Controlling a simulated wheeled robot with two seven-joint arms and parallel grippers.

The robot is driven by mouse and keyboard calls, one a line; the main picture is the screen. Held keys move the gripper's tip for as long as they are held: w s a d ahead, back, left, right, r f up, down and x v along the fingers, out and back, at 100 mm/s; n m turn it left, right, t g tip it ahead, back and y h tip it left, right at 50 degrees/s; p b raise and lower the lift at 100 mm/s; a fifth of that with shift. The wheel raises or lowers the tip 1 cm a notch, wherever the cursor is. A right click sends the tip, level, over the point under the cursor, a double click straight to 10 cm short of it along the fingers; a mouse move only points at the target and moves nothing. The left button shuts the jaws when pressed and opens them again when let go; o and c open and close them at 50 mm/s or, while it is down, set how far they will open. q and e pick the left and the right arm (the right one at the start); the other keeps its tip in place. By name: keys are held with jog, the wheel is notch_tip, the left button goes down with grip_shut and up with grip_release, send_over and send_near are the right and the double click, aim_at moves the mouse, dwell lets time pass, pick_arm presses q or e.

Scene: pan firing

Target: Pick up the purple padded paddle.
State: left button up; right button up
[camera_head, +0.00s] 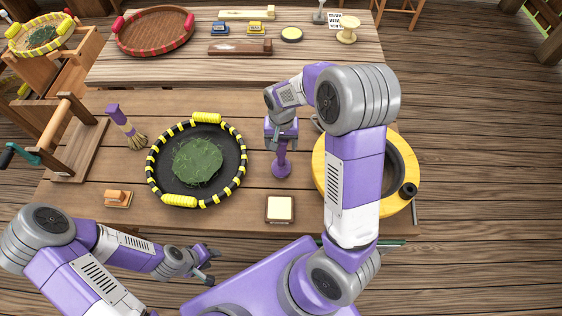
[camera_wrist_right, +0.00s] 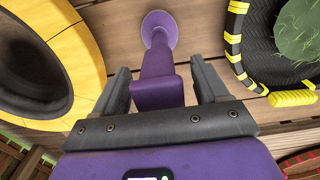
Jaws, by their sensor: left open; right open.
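The purple padded paddle (camera_head: 281,166) stands upright on the table, its round purple foot down, between the black pan and the yellow-rimmed round vessel. My right gripper (camera_head: 282,133) is above it, pointing down at its top. In the right wrist view, the paddle's handle (camera_wrist_right: 157,65) and block-like upper part lie between the two dark fingers of my open right gripper (camera_wrist_right: 162,85). The round foot (camera_wrist_right: 160,27) shows beyond the fingertips. Gaps show on both sides, so the fingers look apart from it. My left gripper (camera_head: 207,265) is open and empty at the near table edge.
The black pan (camera_head: 153,181) with yellow bands holds green leaves, left of the paddle. The yellow-rimmed vessel (camera_head: 322,176) is close on the right. A cream pad in a wooden frame (camera_head: 280,208) lies just in front. A purple-handled brush (camera_head: 122,120) is further left.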

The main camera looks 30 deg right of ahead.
jog(key=shift+f, duration=0.6)
grip_shut()
jog(key=shift+r, duration=0.1)
